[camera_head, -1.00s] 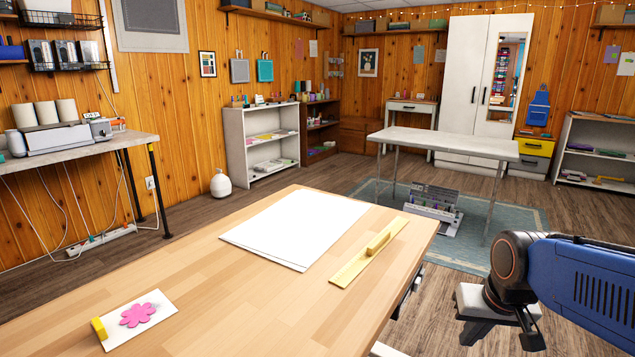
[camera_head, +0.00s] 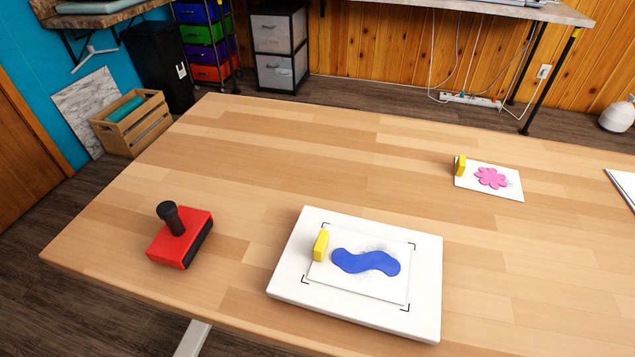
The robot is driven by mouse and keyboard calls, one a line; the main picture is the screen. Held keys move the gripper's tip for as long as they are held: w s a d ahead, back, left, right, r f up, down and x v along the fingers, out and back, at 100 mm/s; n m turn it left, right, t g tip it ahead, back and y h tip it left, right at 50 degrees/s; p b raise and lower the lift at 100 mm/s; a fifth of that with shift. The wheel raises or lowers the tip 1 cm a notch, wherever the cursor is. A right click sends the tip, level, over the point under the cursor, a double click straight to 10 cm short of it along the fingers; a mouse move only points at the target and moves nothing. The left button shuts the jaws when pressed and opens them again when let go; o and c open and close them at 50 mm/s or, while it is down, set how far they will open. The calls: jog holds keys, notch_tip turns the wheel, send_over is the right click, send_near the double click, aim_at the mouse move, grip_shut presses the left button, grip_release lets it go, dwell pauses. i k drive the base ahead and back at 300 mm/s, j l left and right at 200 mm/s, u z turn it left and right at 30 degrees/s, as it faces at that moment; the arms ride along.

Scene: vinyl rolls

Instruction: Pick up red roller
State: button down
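A red block-shaped tool with a black upright knob handle and a dark strip along its right side, likely the red roller (camera_head: 178,246), sits on the left part of the wooden table (camera_head: 270,150). It lies near the table's front left edge, with nothing touching it. My gripper is not in the current view, so its distance from the red roller and its state cannot be seen.
A white board (camera_head: 290,285) with a blue shape (camera_head: 366,262) and a yellow block (camera_head: 321,245) lies right of the roller. A card with a pink flower (camera_head: 491,178) lies farther back. A wooden crate (camera_head: 133,122) stands on the floor. The table's back left is clear.

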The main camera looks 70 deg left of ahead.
aim_at(185, 232)
jog(key=k+j+u, duration=0.1)
jog(key=k, duration=1.05)
jog(key=k+u, duration=0.1)
jog(key=u, duration=1.5)
jog(key=l+u, duration=1)
jog(key=u, duration=0.15)
jog(key=k+l, duration=0.15)
jog(key=l, duration=0.2)
jog(key=k+l, duration=0.1)
jog(key=l, duration=0.2)
